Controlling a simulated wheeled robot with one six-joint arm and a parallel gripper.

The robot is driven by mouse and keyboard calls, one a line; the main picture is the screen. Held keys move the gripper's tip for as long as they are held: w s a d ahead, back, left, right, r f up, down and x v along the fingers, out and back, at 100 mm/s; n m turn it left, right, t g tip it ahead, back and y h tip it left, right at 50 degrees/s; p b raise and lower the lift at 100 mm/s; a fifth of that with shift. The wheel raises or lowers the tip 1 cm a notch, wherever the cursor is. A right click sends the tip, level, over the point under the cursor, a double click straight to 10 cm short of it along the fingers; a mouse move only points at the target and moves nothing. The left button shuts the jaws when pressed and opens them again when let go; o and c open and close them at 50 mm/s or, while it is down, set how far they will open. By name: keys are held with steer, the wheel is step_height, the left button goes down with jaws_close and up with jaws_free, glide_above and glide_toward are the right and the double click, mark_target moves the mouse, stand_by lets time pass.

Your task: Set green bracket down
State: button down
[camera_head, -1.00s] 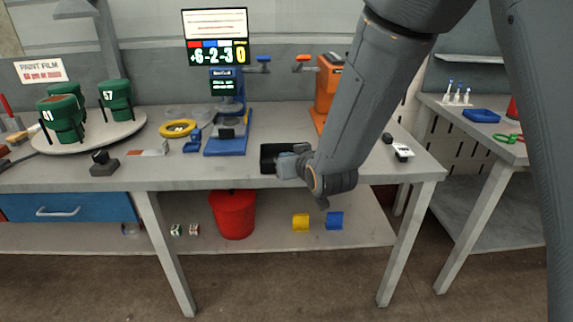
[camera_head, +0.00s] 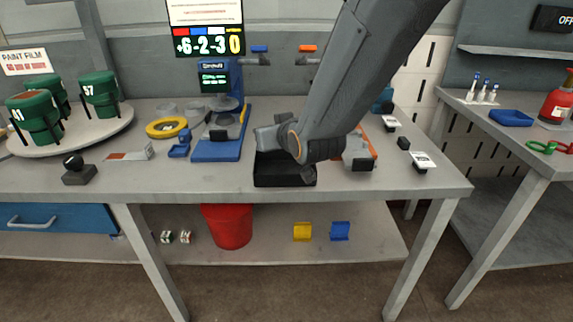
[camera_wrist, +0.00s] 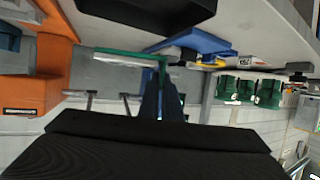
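The green bracket (camera_wrist: 130,55) shows in the wrist view as a thin green edge with a pale face, at the tips of my gripper's dark fingers (camera_wrist: 162,92). The fingers are close together and appear shut on it; their contact is partly hidden. In the head view my arm's wrist (camera_head: 312,148) is over the table, and my gripper points away behind it. The green bracket cannot be made out there. A black tray (camera_head: 284,176) lies below the wrist; it also shows in the wrist view (camera_wrist: 150,12).
A blue machine (camera_head: 218,148) stands left of my wrist, with an orange one (camera_wrist: 35,95) on the other side. A yellow ring (camera_head: 166,128) and a turntable (camera_head: 90,138) with green cups are further left. Yellow (camera_head: 302,232) and blue (camera_head: 340,231) brackets lie on the lower shelf.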

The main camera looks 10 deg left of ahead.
step_height(320, 180, down, 10)
steer(key=shift+w+r+p, duration=0.1)
steer(key=shift+p, duration=0.35)
steer(key=shift+f, duration=0.2)
steer(key=c, duration=2)
jaws_free()
steer(key=shift+d+r, duration=0.1)
steer(key=shift+r, duration=0.15)
steer(key=b+v, duration=0.1)
steer(key=v, duration=1.1)
